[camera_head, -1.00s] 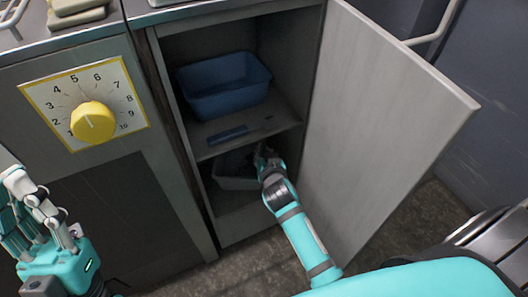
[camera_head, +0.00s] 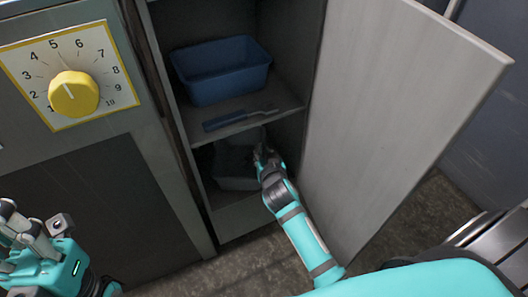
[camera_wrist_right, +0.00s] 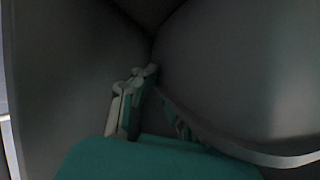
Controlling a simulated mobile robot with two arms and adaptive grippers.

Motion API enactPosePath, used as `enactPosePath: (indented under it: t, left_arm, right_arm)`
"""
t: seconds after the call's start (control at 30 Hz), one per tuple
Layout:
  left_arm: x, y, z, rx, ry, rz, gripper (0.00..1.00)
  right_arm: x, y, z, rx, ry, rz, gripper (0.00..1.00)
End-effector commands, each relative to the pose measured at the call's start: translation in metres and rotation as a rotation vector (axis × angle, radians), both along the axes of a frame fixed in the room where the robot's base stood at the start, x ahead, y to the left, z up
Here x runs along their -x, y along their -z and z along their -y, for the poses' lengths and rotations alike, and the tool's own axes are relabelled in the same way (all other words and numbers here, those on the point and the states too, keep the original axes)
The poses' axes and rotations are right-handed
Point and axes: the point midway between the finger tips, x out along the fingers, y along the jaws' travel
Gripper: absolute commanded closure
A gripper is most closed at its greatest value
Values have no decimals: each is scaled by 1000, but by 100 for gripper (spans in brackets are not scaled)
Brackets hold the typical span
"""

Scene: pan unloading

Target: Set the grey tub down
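The grey tub (camera_head: 238,184) is in the lower compartment of the open cabinet, in shadow. Whether its base touches the compartment floor is hard to tell. My right gripper (camera_head: 264,158) reaches in at the tub's right side. In the right wrist view the right gripper's fingers (camera_wrist_right: 150,105) lie on both sides of the tub's rim (camera_wrist_right: 235,149) and look closed on it; the contact is dark and partly hidden. My left gripper (camera_head: 38,228) is at the lower left, outside the cabinet, empty, with its fingers apart.
A blue tub (camera_head: 222,84) and a blue-handled utensil (camera_head: 226,121) are on the shelf above. The cabinet door (camera_head: 400,110) stands open close to my right arm. A panel with a yellow dial (camera_head: 73,94) is at the left. Bare floor shows below.

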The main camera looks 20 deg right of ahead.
Motion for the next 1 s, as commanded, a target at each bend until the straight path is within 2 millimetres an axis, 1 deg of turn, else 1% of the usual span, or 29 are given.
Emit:
enactPosePath:
  t: [0.27, 0.67, 0.93, 0.97, 1.0]
  left_arm:
    - [-1, 0, 0, -1, -1, 4, 100]
    - [-2, 1, 1, -5, 0, 11, 100]
    - [-2, -3, 1, -4, 0, 33, 100]
    - [-2, -4, 1, -4, 0, 34, 100]
    - [-2, -5, 1, -2, -1, 36, 100]
  right_arm:
    - [0, 2, 0, -1, -1, 3, 100]
    - [0, 12, -1, -1, -1, -2, 100]
    - [1, 20, -2, 0, -3, -9, 100]
    - [1, 19, -2, 0, -3, -9, 92]
    - [1, 19, -2, 0, -2, -9, 86]
